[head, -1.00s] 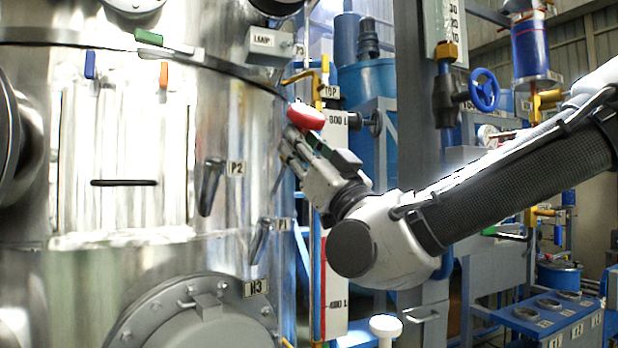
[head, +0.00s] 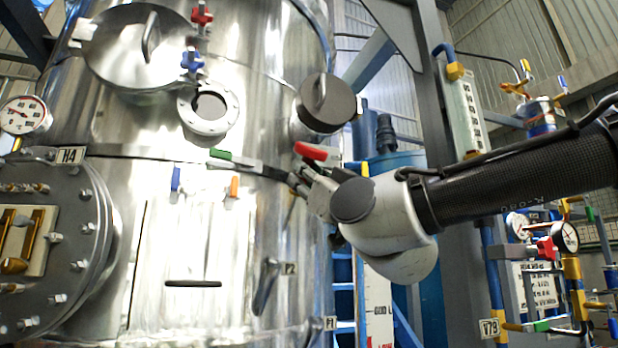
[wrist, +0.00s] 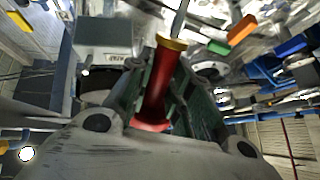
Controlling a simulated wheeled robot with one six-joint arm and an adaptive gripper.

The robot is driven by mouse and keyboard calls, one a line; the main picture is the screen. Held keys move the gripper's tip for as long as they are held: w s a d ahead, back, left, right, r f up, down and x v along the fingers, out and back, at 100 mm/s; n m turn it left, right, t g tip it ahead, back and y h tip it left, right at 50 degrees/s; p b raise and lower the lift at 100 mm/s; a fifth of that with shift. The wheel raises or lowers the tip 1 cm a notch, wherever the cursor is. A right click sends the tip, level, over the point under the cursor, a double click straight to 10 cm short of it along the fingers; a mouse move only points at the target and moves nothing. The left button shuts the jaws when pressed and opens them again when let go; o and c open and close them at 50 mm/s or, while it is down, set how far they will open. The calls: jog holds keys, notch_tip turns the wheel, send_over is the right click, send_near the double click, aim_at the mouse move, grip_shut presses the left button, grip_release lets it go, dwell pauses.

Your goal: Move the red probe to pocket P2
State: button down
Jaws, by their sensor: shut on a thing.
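The red probe (head: 311,151) is in my gripper (head: 303,184), in front of the right side of the steel vessel's seam. In the wrist view the probe's red handle (wrist: 160,82), with a yellowish collar and a thin metal stem, lies between the dark green fingers of my gripper (wrist: 160,75). Pocket P2 (head: 265,287) is a slanted metal tube on the vessel wall, below and left of my gripper, with its label beside it. The probe is clear of this pocket. The stem's tip cannot be made out.
Green (head: 220,154), blue (head: 176,180) and orange (head: 234,187) handles are on the vessel left of my gripper. A dark capped port (head: 326,103) juts out just above it. Pipes and valves fill the right side.

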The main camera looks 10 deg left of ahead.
aim_at(285, 229)
jog(key=shift+w+a+f, duration=0.4)
jog(key=shift+f, duration=0.4)
jog(key=shift+w+a+f, duration=0.4)
jog(key=shift+f, duration=0.35)
jog(key=shift+w+a+f, duration=0.4)
jog(key=shift+f, duration=0.4)
jog(key=shift+w+a+f, duration=0.25)
jog(key=shift+f, duration=0.25)
jog(key=shift+w+a+f, duration=0.2)
jog(key=shift+a+f, duration=0.05)
jog(key=shift+f, duration=0.2)
jog(key=shift+w+a+f, duration=0.15)
jog(key=shift+f, duration=0.1)
jog(key=shift+w+a+f, duration=0.25)
jog(key=shift+f, duration=0.25)
jog(key=shift+w+a+f, duration=0.25)
jog(key=shift+f, duration=0.25)
jog(key=shift+w+a+f, duration=0.1)
jog(key=shift+a+f, duration=0.05)
jog(key=shift+f, duration=0.1)
jog(key=shift+w+a+f, duration=0.25)
jog(key=shift+a+f, duration=0.05)
jog(key=shift+f, duration=0.2)
jog(key=shift+w+a+f, duration=0.25)
jog(key=shift+f, duration=0.25)
jog(key=shift+w+a+f, duration=0.15)
jog(key=shift+f, duration=0.15)
jog(key=shift+f, duration=0.1)
